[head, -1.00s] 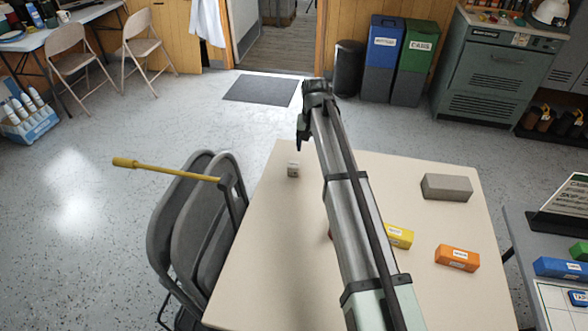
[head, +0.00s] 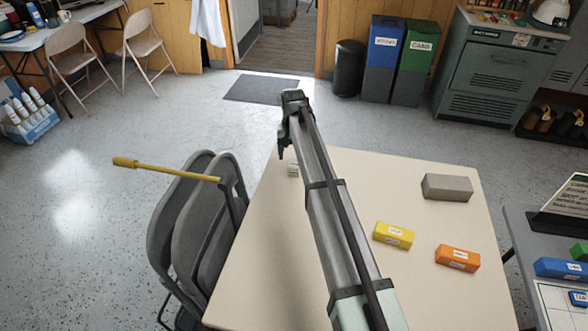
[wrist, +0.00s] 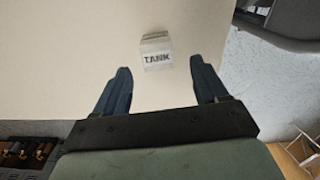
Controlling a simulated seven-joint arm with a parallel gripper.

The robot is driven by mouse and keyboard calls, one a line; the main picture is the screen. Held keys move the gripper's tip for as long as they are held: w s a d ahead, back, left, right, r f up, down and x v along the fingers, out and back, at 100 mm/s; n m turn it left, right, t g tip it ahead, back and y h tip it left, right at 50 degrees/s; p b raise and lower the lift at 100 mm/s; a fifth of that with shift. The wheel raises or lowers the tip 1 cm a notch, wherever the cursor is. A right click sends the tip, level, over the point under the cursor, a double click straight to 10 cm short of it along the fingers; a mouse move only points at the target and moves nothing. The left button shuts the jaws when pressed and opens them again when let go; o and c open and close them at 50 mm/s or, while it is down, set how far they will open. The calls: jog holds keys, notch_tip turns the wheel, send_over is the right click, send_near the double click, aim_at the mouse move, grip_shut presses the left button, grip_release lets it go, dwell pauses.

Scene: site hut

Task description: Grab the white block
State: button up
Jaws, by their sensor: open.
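The white block (head: 293,170) lies near the far left corner of the cream table (head: 262,250). In the wrist view the white block (wrist: 157,43) shows a face labelled "TANK". My gripper (head: 282,152) is above the table's far left edge, close to the block in the head view. In the wrist view my gripper (wrist: 160,72) is open and empty. Its two fingers point toward the block, which appears between and just beyond the tips. The height gap between fingertips and block is hard to tell.
A yellow block (head: 393,235), an orange block (head: 457,258) and a grey block (head: 447,187) lie on the right of the table. Folded grey chairs (head: 190,230) with a yellow-handled tool (head: 165,170) stand against its left side. The table's left part is clear.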

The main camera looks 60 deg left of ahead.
aim_at(294, 164)
jog(key=shift+d+f, duration=0.15)
jog(key=shift+f, duration=1.2)
jog(key=shift+d+f, duration=0.1)
jog(key=shift+f, duration=1.25)
jog(key=shift+c, duration=0.3)
jog(key=c, duration=1)
